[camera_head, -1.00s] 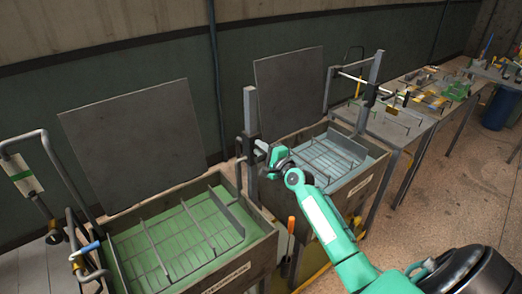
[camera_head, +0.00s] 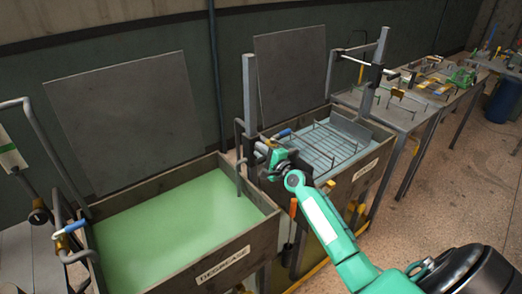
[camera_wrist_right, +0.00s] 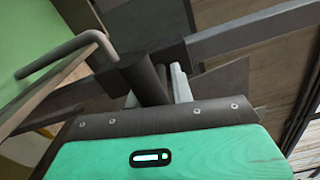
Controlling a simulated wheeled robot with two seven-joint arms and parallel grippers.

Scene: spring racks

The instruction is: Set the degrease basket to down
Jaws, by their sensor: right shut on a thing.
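The degrease tank (camera_head: 222,265) stands at front left with its label on the front wall. It holds pale green liquid (camera_head: 165,235); the degrease basket is not visible, and no wires show above the surface. A grey post (camera_head: 250,95) rises at the tank's right rear, with a bent grey bar (camera_head: 239,150) beside it reaching over the tank rim. My right gripper (camera_head: 273,160) is low at this post, shut on a dark handle; in the right wrist view the dark round handle (camera_wrist_right: 143,80) lies between its fingers. My left gripper is not in view.
A second tank (camera_head: 365,182) to the right holds a wire basket (camera_head: 320,148) and has its own post (camera_head: 376,72). Grey panels (camera_head: 125,125) stand behind the tanks. Bent pipes (camera_head: 50,160) are at far left. Worktables (camera_head: 395,118) with small items lie back right.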

